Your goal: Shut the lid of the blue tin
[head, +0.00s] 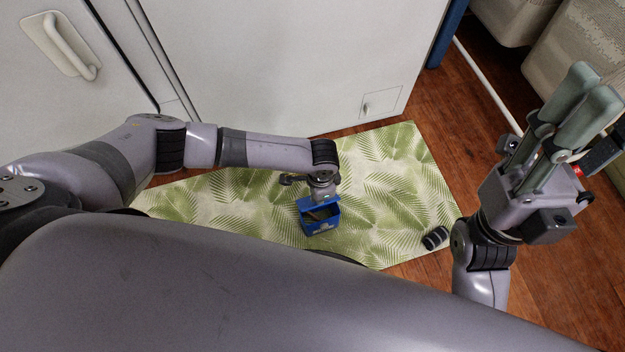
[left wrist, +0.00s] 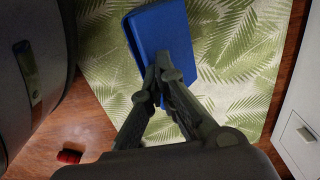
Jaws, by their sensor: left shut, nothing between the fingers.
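The blue tin (head: 322,225) stands on the leaf-patterned mat below my left arm. Its lid (head: 306,202) is raised at the far side, and part of the tin's inside shows. My left gripper (head: 321,190) is just above the lid, pointing down, and hides part of it. In the left wrist view the blue surface of the tin (left wrist: 157,32) lies right under the shut fingertips (left wrist: 165,75); whether they touch it I cannot tell.
The leaf-patterned mat (head: 385,175) lies on a wooden floor (head: 435,150). A small black object (head: 435,238) rests near its right edge. A white cabinet (head: 290,70) stands behind. A small red object (left wrist: 69,157) shows on the floor in the left wrist view.

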